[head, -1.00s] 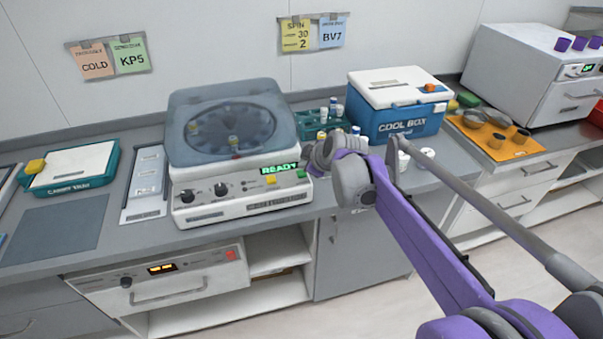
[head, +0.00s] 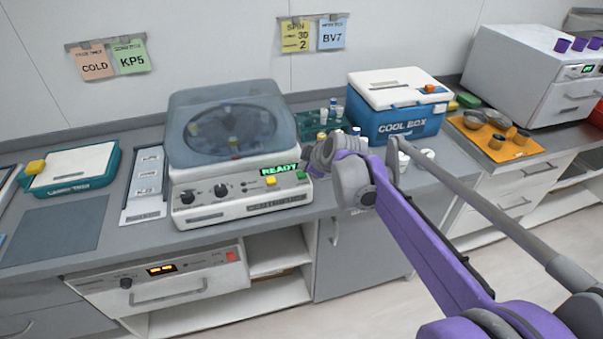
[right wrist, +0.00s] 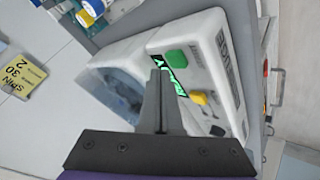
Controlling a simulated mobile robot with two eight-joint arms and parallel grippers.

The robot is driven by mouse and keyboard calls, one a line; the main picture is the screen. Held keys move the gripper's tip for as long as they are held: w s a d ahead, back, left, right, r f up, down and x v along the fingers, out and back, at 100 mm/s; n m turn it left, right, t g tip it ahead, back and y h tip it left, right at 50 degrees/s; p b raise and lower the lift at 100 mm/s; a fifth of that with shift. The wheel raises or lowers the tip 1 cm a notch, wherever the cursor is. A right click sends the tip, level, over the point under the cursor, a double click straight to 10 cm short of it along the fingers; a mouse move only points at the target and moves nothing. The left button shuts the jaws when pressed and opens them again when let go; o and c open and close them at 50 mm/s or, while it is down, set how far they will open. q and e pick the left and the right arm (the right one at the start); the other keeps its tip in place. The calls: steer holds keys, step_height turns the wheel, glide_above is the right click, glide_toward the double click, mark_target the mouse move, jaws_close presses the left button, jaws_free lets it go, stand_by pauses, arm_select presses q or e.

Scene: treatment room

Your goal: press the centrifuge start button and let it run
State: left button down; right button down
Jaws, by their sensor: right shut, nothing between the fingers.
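The centrifuge (head: 235,190) stands on the counter with its clear blue lid (head: 225,115) closed and the rotor visible through it. Its lit green display reads READY (head: 281,170). A green button (head: 301,175) and a yellow button (head: 270,181) sit on its front panel; the wrist view also shows the green button (right wrist: 175,57) and yellow button (right wrist: 199,97). My right gripper (head: 314,168) is at the panel's right end, close to the green button. Its fingers (right wrist: 160,78) are shut and empty; I cannot tell whether they touch anything. My left gripper is out of view.
A tube rack (head: 322,128) and a blue cool box (head: 395,115) stand right of the centrifuge, behind my right arm. A narrow tray (head: 147,185) lies close on its left. A yellow wall card (head: 296,36) reads SPIN 30 2. The grey mat (head: 52,229) is bare.

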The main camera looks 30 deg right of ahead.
steer(key=shift+f, duration=0.1)
stand_by(0.7)
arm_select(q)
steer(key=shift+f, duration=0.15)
arm_select(e)
steer(key=shift+f, duration=0.35)
